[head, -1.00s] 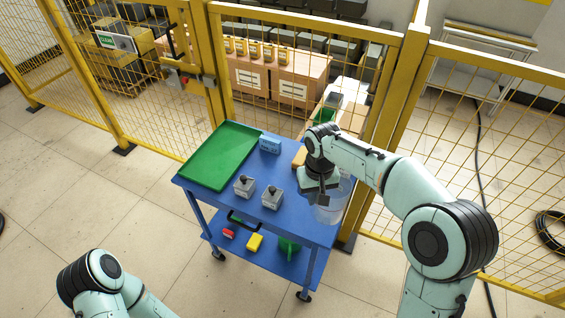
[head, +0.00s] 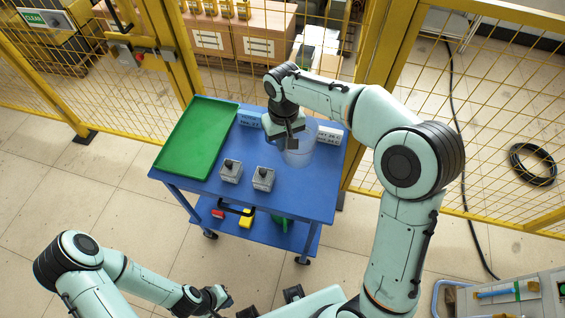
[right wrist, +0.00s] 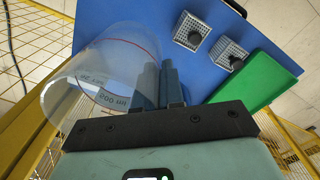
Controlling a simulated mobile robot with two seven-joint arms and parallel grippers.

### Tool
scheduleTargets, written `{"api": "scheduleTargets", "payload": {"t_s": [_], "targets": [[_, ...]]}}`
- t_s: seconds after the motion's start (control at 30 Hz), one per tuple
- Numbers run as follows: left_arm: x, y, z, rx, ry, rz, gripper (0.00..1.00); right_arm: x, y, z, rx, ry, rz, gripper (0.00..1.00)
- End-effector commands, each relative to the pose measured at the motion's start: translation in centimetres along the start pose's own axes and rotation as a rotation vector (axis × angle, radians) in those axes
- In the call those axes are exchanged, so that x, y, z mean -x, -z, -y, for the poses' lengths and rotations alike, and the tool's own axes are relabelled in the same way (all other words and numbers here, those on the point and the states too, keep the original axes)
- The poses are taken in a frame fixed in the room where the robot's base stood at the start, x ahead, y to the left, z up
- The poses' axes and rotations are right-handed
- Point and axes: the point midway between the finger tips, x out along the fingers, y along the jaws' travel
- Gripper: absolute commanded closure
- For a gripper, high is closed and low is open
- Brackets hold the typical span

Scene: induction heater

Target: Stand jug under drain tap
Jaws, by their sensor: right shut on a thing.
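The clear jug (head: 298,152) is over the right part of the blue cart top; I cannot tell whether it touches the surface. My right gripper (head: 291,140) is shut on the jug's wall. In the right wrist view, the jug (right wrist: 100,75), with a red line and printed marks, lies left of the two dark fingers (right wrist: 161,85), which are close together at its side. My left gripper (head: 222,297) is low in the head view, away from the cart; its jaws are too small to read. I cannot make out the drain tap.
The blue cart (head: 300,205) bears a green tray (head: 197,140), two grey blocks with black knobs (head: 247,175), a blue box (head: 249,119) and a white labelled box (head: 330,135). A yellow mesh fence (head: 385,50) stands behind. Equipment (head: 505,295) shows at lower right.

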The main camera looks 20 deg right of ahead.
Motion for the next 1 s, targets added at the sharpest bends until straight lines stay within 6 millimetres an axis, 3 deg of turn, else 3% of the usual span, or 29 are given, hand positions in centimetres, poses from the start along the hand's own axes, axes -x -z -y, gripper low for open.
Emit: {"api": "scheduleTargets", "payload": {"t_s": [0.1, 0.23, 0.47, 0.73, 1.0], "targets": [[-0.6, -0.3, 0.3, 0.001, 0.001, 0.004, 1.00, -3.5, -0.1, 0.0, 0.000, 0.000, 0.006, 1.00], [-0.8, -0.3, 0.4, 0.002, 0.002, 0.005, 1.00, -5.9, -0.1, 0.0, -0.001, 0.000, 0.003, 1.00], [-0.9, -0.4, 0.5, 0.002, 0.002, 0.005, 1.00, -7.6, 0.1, 0.0, -0.001, 0.000, -0.001, 1.00], [-1.2, -0.5, 0.6, 0.003, 0.003, 0.007, 1.00, -11.2, 0.0, -0.1, -0.001, -0.001, 0.002, 1.00], [-1.2, -0.5, 0.6, 0.003, 0.003, 0.007, 1.00, -11.5, 0.1, 0.0, -0.001, 0.000, -0.002, 1.00]]}}
